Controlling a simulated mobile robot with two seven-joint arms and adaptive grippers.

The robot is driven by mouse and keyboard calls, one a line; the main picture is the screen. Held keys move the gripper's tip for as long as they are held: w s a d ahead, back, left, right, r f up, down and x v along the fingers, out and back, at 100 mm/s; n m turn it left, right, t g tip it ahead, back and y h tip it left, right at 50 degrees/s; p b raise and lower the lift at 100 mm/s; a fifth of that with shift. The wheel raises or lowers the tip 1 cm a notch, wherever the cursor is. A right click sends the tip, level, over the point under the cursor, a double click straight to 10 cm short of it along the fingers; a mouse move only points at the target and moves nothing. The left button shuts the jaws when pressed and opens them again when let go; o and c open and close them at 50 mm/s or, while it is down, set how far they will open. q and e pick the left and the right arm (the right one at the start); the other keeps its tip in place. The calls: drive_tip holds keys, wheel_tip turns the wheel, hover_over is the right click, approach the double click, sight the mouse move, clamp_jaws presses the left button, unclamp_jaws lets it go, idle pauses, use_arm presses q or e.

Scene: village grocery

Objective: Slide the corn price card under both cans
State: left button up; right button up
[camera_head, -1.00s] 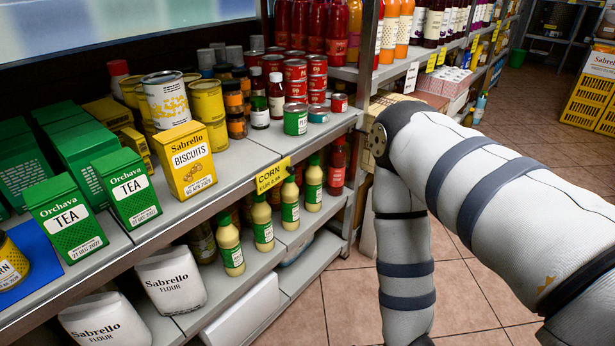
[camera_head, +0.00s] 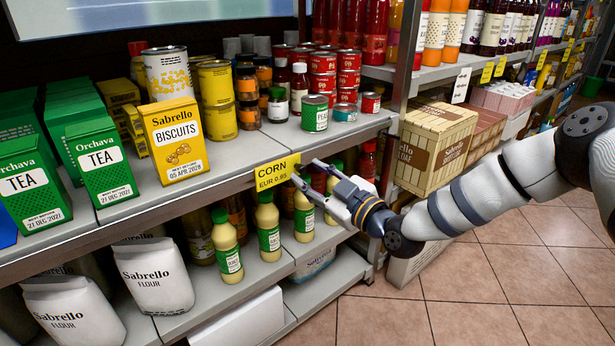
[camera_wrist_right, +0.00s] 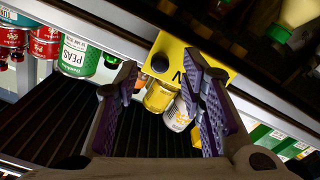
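The yellow corn price card (camera_head: 276,174) sits on the front edge of the upper shelf, below the yellow biscuits box and the peas can. My right gripper (camera_head: 309,174) is just to the right of the card, pointing at it, fingers apart and empty. In the right wrist view, the card (camera_wrist_right: 172,50) lies beyond the fingertips (camera_wrist_right: 160,75), partly covered by the right-hand finger. Whether a finger touches it is unclear. A can with a yellow and white label (camera_head: 168,75) and plain yellow cans (camera_head: 215,85) stand behind the biscuits box. My left gripper is not in view.
The biscuits box (camera_head: 175,142) and green tea boxes (camera_head: 103,163) stand along the shelf front. The peas can (camera_head: 315,113) stands near the edge. Bare shelf (camera_head: 235,152) lies behind the card. Sauce bottles (camera_head: 268,228) stand on the shelf below.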

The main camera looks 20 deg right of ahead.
drive_tip(key=shift+x, duration=1.1)
clamp_jaws()
drive_tip(key=shift+s, duration=0.1)
